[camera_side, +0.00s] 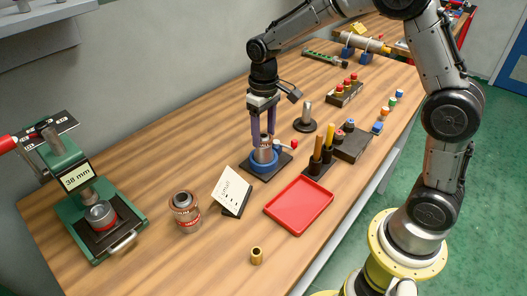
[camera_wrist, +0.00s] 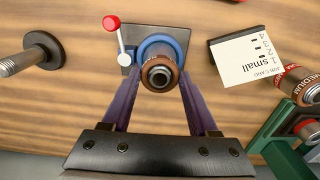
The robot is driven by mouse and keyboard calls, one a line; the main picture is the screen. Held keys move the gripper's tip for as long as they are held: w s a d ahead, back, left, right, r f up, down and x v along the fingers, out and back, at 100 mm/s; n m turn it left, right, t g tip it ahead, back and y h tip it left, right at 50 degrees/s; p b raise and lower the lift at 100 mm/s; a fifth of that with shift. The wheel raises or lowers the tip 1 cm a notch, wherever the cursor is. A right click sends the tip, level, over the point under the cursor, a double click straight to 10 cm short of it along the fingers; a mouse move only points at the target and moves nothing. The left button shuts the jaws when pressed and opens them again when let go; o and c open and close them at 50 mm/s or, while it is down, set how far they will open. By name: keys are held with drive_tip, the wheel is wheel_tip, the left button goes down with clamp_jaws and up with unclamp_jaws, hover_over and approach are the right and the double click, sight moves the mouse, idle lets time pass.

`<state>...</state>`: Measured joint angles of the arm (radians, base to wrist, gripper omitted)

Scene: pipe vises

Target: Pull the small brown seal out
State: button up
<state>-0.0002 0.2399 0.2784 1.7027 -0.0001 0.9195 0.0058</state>
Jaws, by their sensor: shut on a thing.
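The small brown seal (camera_wrist: 160,58) shows in the wrist view as a brown ring around a grey threaded metal centre. It sits at the blue round vise (camera_wrist: 166,41), which stands on a dark square base and also shows in the side view (camera_side: 262,166). My gripper (camera_wrist: 160,77) has its two purple fingers on either side of the brown ring, shut on it. In the side view my gripper (camera_side: 264,142) points straight down over the blue vise. Whether the seal is clear of the vise cannot be told.
A red-knobbed lever (camera_wrist: 112,24) stands beside the vise. A card reading "small" (camera_wrist: 248,60) is near, with a red-banded fitting (camera_side: 185,210) and a green 38 mm press (camera_side: 85,190). A red tray (camera_side: 299,205) lies empty in front. A metal post (camera_side: 306,118) stands behind.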

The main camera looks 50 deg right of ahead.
clamp_jaws()
drive_tip(key=shift+r, duration=0.65)
drive_tip(key=shift+r, duration=1.95)
